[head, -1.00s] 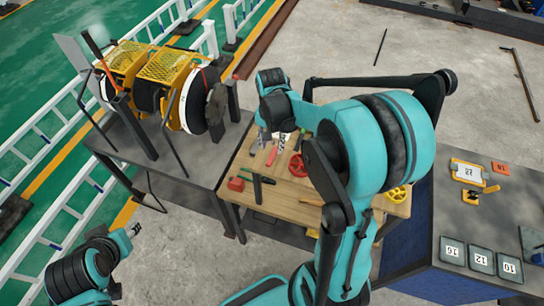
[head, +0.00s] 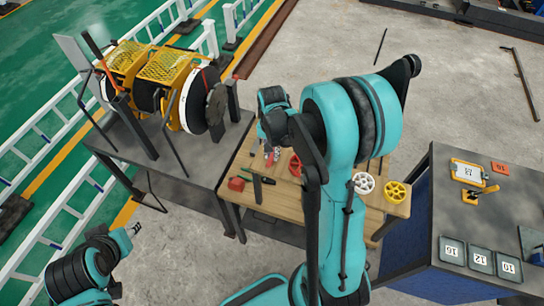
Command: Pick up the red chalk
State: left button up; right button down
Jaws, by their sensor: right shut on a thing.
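My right gripper (head: 271,155) is low over the wooden workbench (head: 285,201), pointing down, and is shut on a thin red piece that looks like the red chalk (head: 270,162). The fingers and wrist cover much of the chalk. I cannot tell whether it still touches the bench top. My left gripper (head: 133,229) is at the lower left, away from the bench, and too small to tell open or shut.
A red wheel (head: 296,165), a white wheel (head: 364,183) and a yellow wheel (head: 396,192) are on the bench. A red block (head: 237,184) and a dark tool (head: 258,189) lie at left. A grey table with yellow cable reels (head: 168,65) adjoins it.

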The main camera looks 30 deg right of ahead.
jog(key=shift+r, duration=0.15)
jog(key=shift+r, duration=0.25)
jog(key=r, duration=0.3)
jog(key=shift+s+d+r, duration=0.2)
jog(key=shift+d+r, duration=0.1)
jog(key=shift+r, duration=0.05)
jog(key=s+d+r+b, duration=0.1)
jog(key=s+d+r, duration=0.5)
jog(key=d, duration=0.2)
jog(key=shift+s+d+r, duration=0.25)
jog(key=shift+s+d, duration=0.1)
jog(key=shift+s, duration=0.05)
